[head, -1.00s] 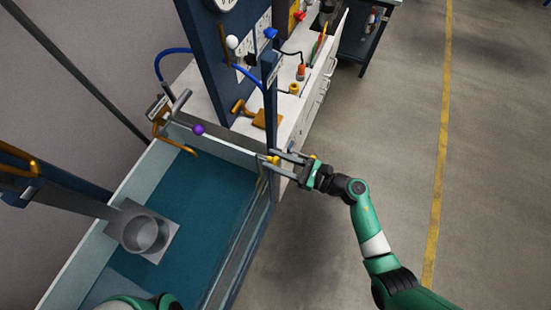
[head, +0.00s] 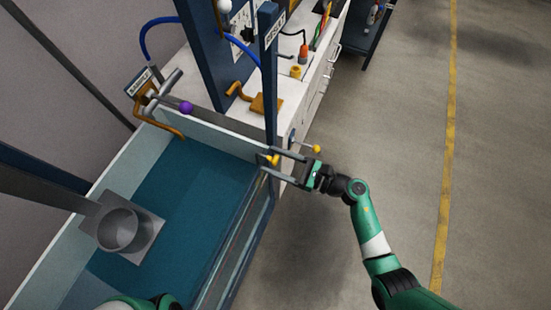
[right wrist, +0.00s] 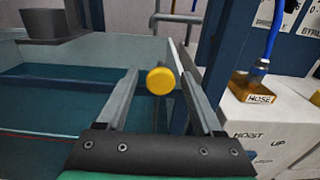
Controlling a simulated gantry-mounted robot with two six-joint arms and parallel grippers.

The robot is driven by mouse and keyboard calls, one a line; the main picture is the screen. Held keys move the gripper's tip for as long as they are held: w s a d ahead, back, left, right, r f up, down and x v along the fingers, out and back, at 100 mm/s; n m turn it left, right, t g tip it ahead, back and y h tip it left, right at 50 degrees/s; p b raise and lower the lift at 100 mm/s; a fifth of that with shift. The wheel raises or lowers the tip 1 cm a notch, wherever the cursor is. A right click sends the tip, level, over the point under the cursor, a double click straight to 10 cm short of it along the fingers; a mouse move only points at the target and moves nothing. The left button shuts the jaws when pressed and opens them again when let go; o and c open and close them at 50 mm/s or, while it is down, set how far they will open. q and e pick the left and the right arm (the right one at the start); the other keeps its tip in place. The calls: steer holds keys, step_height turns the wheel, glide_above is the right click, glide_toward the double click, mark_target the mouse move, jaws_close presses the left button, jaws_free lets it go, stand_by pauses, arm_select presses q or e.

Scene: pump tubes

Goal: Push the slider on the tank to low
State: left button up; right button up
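I take this knob for the slider; any low marking is not readable. The knob also shows in the right wrist view (right wrist: 160,80). My right gripper (head: 269,159) is open, with one finger on each side of the knob. In the right wrist view there are gaps between the knob and both fingers. My left gripper is out of view; only a green part of my arm shows at the bottom of the head view.
A second yellow knob (head: 316,149) stands close to my right gripper. A grey funnel-like cup (head: 120,230) sits over the tank. A purple ball (head: 186,108) is on a lever at the tank's far edge. The floor to the right is clear.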

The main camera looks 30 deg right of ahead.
steer(key=shift+r, duration=0.15)
steer(key=p+v, duration=0.1)
steer(key=v, duration=1)
steer(key=shift+s, duration=0.3)
steer(key=shift+d, duration=0.15)
